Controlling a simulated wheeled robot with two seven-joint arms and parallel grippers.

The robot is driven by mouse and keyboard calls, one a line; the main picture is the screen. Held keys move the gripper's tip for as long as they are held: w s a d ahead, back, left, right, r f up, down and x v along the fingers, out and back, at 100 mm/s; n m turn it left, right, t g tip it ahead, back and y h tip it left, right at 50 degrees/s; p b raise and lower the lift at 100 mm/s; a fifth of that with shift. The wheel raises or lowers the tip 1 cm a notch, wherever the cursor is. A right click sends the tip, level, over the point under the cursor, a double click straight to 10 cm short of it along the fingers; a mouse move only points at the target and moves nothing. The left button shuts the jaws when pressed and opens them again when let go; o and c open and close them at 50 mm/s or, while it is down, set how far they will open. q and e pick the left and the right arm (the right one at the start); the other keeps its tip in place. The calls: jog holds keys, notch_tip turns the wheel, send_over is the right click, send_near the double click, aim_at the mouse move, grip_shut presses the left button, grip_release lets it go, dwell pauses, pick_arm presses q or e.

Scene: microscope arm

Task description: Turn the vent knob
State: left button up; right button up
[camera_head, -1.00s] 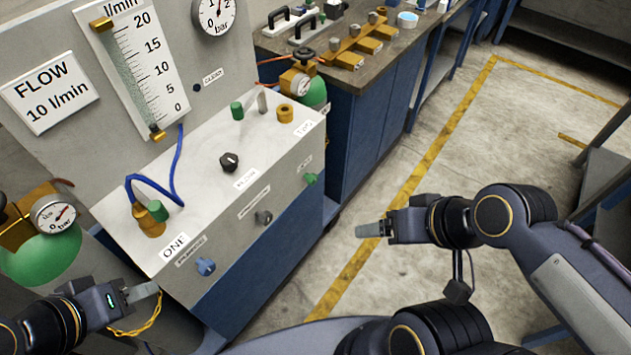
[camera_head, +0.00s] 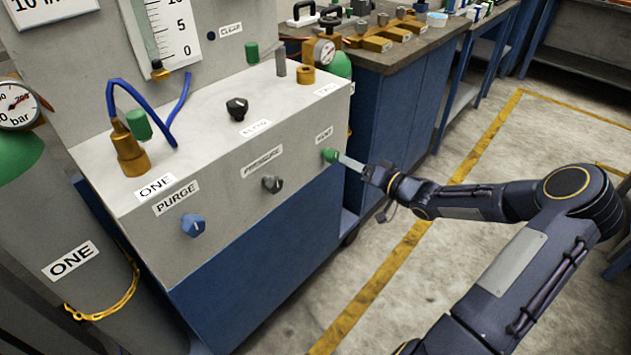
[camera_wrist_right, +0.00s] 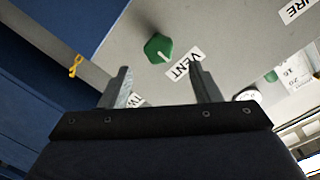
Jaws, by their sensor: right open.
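The vent knob (camera_head: 329,156) is a small green knob on the front face of the grey panel, under a VENT label (camera_head: 324,134). In the right wrist view the knob (camera_wrist_right: 158,47) has a pale pointer line and sits beyond the fingertips, with the VENT label (camera_wrist_right: 183,64) beside it. My right gripper (camera_head: 345,161) is at the knob in the head view. In the right wrist view the gripper (camera_wrist_right: 163,75) is open, its two fingers apart with nothing between them. I cannot tell whether a finger touches the knob. My left gripper is out of view.
A blue purge knob (camera_head: 193,225) and a dark pressure knob (camera_head: 272,184) are on the same face. A black knob (camera_head: 237,108) and a brass fitting (camera_head: 129,152) with a blue hose stand on top. A workbench (camera_head: 396,60) is behind. Floor at right is open.

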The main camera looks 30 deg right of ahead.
aim_at(336, 158)
pick_arm(q)
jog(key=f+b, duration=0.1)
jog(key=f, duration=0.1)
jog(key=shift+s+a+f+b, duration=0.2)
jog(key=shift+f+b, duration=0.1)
jog(key=shift+b, duration=0.1)
pick_arm(e)
jog(key=shift+t+y, duration=0.3)
jog(key=shift+y, duration=0.1)
jog(key=x, duration=0.5)
jog(key=f+x, duration=0.1)
jog(key=x, duration=0.1)
jog(key=shift+w, duration=0.2)
jog(key=shift+a, duration=0.1)
jog(key=c, duration=1)
